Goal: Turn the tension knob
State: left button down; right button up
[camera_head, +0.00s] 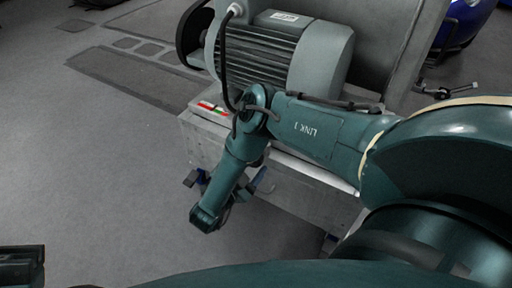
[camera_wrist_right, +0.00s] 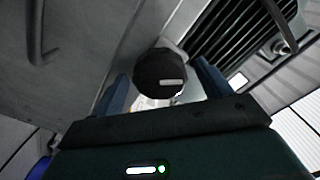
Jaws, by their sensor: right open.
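The tension knob (camera_wrist_right: 160,73) is a dark, many-sided round knob with a short white mark on its face. In the right wrist view it appears between the two blue fingers of my right gripper (camera_wrist_right: 161,69). The fingers are apart, one on each side of the knob; I see a gap on the left and cannot tell if the right one touches. In the head view my right arm's teal forearm and wrist hang in front of the machine's near side and hide the knob and most of the gripper.
A large grey finned motor (camera_head: 262,55) stands on the metal machine base (camera_head: 200,140), with a black cable looping down close to my right forearm. A small red, white and green label (camera_head: 213,108) lies on the base's top. The floor (camera_head: 90,180) at left is open.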

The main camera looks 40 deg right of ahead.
pick_arm(q)
jog(key=shift+w+d, duration=0.45)
jog(key=shift+w, duration=0.05)
pick_arm(e)
jog(key=shift+w+d, duration=0.25)
jog(key=shift+d, duration=0.45)
jog(key=c, duration=1)
pick_arm(q)
jog(key=shift+r+g, duration=0.1)
jog(key=shift+g, duration=0.2)
pick_arm(e)
jog(key=shift+n, duration=0.3)
